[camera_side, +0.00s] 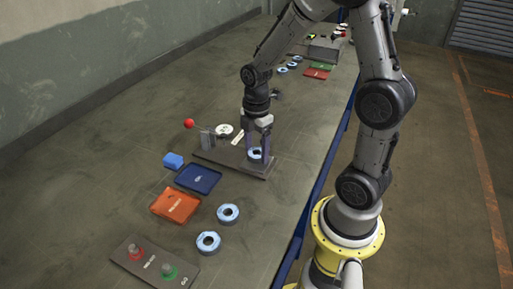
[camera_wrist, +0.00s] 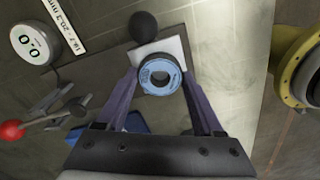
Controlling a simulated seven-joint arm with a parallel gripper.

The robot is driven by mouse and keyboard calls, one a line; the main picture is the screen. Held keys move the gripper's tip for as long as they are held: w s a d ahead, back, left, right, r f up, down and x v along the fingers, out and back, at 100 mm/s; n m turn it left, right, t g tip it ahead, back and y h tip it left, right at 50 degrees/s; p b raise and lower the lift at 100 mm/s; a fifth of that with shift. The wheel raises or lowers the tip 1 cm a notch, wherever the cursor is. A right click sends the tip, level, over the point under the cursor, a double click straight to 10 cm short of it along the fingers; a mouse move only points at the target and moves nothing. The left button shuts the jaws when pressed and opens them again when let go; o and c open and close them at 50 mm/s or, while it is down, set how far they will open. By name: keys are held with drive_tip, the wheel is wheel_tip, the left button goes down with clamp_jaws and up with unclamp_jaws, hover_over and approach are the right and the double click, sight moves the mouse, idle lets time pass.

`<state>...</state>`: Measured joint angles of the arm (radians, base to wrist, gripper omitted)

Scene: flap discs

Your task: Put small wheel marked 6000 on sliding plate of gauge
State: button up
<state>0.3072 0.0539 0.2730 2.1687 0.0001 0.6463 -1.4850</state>
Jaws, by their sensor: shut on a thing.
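A small blue-faced wheel (camera_wrist: 147,75) with a dark rim and a central hole sits between the fingers of my gripper (camera_wrist: 161,82). My gripper is shut on it. In the side view the wheel (camera_side: 255,158) is low over the near right end of the gauge's dark base (camera_side: 225,158). The pale sliding plate (camera_wrist: 176,46) lies under or just beyond the wheel in the wrist view, partly covered by it. I cannot tell whether the wheel touches the plate. The gauge's round display (camera_wrist: 30,40) reads 0.0. The wheel's printed marking is too small to read.
A black ball (camera_wrist: 143,25) is close beyond the wheel. The gauge's red-knobbed lever (camera_side: 189,123) stands left.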

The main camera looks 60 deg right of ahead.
drive_tip(key=shift+f, duration=0.6)
drive_tip(key=o, duration=1.4)
drive_tip(key=shift+o, duration=0.2)
wheel_tip(320, 180, up, 7)
